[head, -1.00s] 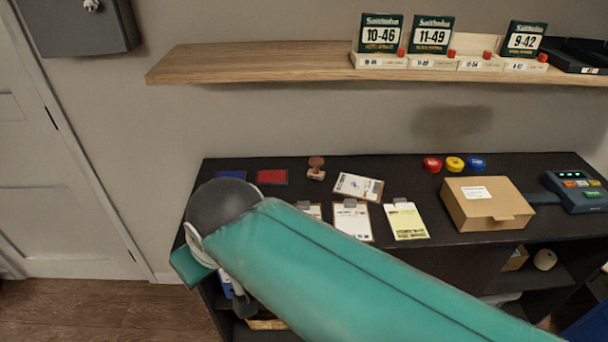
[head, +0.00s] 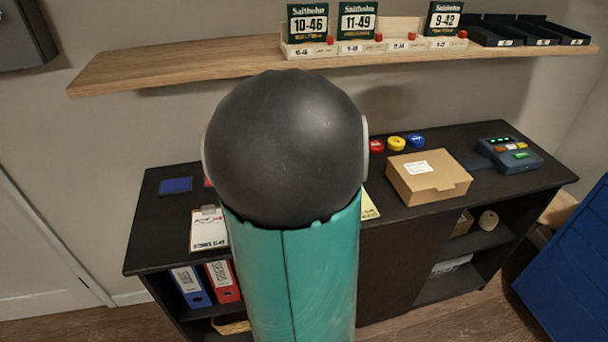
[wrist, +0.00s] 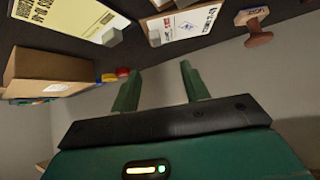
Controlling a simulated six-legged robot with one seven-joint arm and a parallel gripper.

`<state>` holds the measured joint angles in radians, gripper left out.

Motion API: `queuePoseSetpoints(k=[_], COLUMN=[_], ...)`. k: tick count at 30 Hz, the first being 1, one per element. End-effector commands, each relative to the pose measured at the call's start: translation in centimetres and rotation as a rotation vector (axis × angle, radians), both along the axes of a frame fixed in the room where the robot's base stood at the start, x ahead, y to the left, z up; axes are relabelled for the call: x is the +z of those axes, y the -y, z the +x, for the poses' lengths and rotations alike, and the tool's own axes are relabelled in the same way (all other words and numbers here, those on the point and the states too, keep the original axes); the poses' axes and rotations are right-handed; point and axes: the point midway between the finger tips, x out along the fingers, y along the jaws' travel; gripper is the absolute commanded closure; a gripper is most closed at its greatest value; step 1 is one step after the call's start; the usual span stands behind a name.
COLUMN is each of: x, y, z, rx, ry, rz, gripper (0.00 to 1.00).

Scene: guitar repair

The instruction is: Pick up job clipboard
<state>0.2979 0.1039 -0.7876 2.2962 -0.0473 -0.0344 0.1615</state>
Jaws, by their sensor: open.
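Clipboards lie on the dark cabinet top. In the head view a clipboard with a white sheet (head: 208,232) lies left of my arm, and the edge of a yellow sheet (head: 369,208) shows to its right. My arm hides the others. The wrist view, apparently upside down, shows a clipboard with a yellow sheet (wrist: 68,14) and one with a white printed sheet (wrist: 192,24). I cannot tell which is the job clipboard. My gripper (wrist: 160,84) is open and empty, its fingers apart from the clipboards. It is hidden in the head view.
A cardboard box (head: 428,180), colored tape rolls (head: 396,143) and a card terminal (head: 508,155) stand on the right of the cabinet. A blue pad (head: 175,185) lies at left. A wooden stamp (wrist: 254,24) shows in the wrist view. A wall shelf (head: 180,68) hangs above.

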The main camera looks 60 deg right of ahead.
Motion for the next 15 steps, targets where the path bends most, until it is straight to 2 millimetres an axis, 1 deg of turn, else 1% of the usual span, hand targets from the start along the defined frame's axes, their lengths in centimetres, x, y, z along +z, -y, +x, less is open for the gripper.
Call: queuePoseSetpoints(k=[1,3,8,15], x=[-0.1,-0.2,-0.6,-1.5], y=[0.6,1.0,1.5,2.4], z=[-0.5,-0.8,-0.7,-0.3], rx=[-0.014,-0.022,-0.023,-0.022], ry=[-0.004,-0.006,-0.007,-0.009], rz=[-0.011,-0.018,-0.02,-0.019], gripper=[0.54,0.54,0.54,0.54])
